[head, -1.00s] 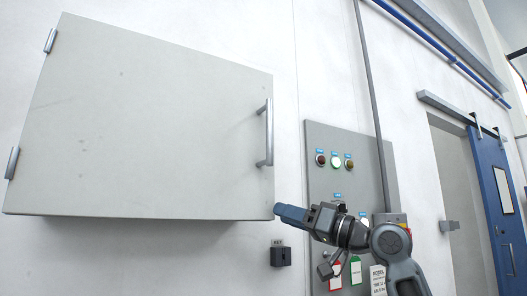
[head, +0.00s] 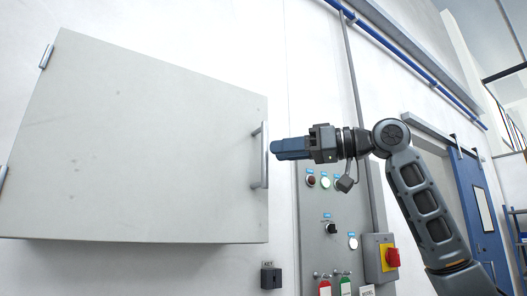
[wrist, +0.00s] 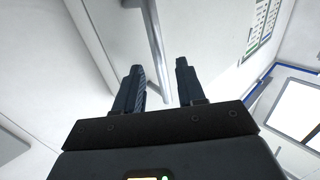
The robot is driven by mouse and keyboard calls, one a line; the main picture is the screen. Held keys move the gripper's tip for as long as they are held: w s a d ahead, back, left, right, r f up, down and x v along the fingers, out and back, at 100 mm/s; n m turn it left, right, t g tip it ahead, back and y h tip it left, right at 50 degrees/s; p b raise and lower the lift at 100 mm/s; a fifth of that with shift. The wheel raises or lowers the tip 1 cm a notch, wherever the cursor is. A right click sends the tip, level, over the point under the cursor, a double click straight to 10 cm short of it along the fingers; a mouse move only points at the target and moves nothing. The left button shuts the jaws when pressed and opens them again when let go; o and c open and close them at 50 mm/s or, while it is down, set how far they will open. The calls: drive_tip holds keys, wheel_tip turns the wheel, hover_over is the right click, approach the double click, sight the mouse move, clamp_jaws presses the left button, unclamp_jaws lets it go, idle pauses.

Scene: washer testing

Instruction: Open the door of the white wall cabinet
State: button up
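The white wall cabinet (head: 130,145) fills the left of the head view, its door shut. A vertical grey bar handle (head: 264,156) is on the door's right edge. My gripper (head: 274,149) is just right of the handle, level with its middle and pointing left at it. In the wrist view the two dark fingers of my gripper (wrist: 158,68) are apart. The handle (wrist: 157,45) runs down through the space between them in the picture, closer to the left finger. I cannot tell whether the handle is within the fingers' reach or whether they touch it.
Hinges (head: 46,57) show on the door's left edge. A grey control panel (head: 315,230) with buttons and a red switch (head: 392,257) is on the wall behind my arm. A small black key box (head: 271,277) hangs below the cabinet. A blue door (head: 478,205) is further right.

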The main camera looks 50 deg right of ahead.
sight(264, 153)
drive_tip(key=shift+p+x, duration=0.35)
drive_tip(key=shift+x, duration=2.1)
clamp_jaws()
